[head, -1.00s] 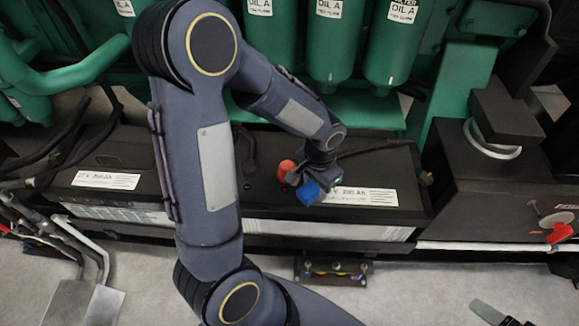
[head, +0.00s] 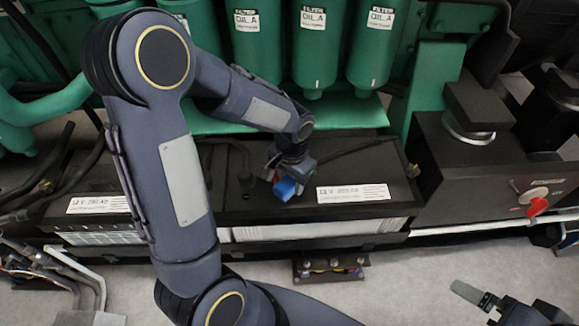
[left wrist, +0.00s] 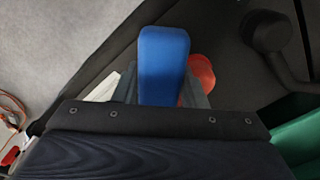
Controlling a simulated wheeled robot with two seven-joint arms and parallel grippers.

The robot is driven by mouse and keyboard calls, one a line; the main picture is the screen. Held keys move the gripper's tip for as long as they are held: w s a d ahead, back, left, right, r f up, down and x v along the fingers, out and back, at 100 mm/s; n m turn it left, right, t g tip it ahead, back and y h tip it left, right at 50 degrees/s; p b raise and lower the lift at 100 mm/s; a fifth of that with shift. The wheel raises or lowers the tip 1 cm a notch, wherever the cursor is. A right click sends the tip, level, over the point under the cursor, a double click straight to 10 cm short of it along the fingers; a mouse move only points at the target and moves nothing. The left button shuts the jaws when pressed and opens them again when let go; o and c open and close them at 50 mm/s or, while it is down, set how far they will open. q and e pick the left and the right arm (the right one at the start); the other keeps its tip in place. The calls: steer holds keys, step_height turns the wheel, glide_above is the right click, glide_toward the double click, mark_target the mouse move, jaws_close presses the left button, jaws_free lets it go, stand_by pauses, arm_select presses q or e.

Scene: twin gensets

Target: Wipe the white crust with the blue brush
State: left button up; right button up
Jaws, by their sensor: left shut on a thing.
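The blue brush (head: 285,188) is held in my left gripper (head: 280,177), low over the black battery (head: 250,208) and left of its right-hand label. The brush (left wrist: 163,65) fills the middle of the left wrist view, and its bristle end is hidden. A red round terminal cap (left wrist: 204,74) shows just right of and behind the brush there; I cannot tell whether they touch. I cannot make out any white crust. A dark gripper, apparently my right one (head: 472,294), is at the bottom right of the head view, away from the battery; its jaw opening is unclear.
Green filters (head: 318,45) hang behind the battery. A black box with a red rotary switch (head: 536,205) stands to its right. A dark post with a cable (head: 246,176) rises from the battery top, left of the gripper. Metal pipes (head: 75,265) are at lower left.

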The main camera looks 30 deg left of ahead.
arm_select(q)
steer(key=shift+r+p, duration=1.4)
steer(key=shift+r, duration=0.7)
steer(key=shift+f, duration=0.1)
